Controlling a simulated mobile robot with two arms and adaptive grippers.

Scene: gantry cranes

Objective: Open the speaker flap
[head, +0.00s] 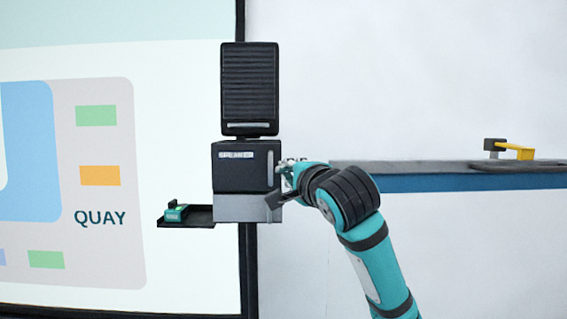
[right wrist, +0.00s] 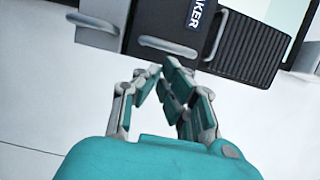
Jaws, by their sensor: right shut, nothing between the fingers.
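The speaker unit hangs on the wall in the middle of the head view. Its dark box front (head: 240,175) bears a speaker label (head: 236,155), partly readable in the right wrist view (right wrist: 203,12). This front looks closed, with a pale upright handle (head: 270,168) near its right edge; the handle shows in the right wrist view (right wrist: 167,47). Above is a ribbed black panel (head: 249,82) with a pale bar low on it. My right gripper (head: 287,173) is shut and empty, its tips (right wrist: 164,70) close to the handle side; contact cannot be told. My left gripper is out of view.
A grey block (head: 245,208) with an angled dark piece at its right sits under the box. A small black tray (head: 200,215) holding a teal item (head: 176,212) juts left. A blue-edged ledge (head: 450,182) with a yellow item (head: 520,151) runs along the right wall.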

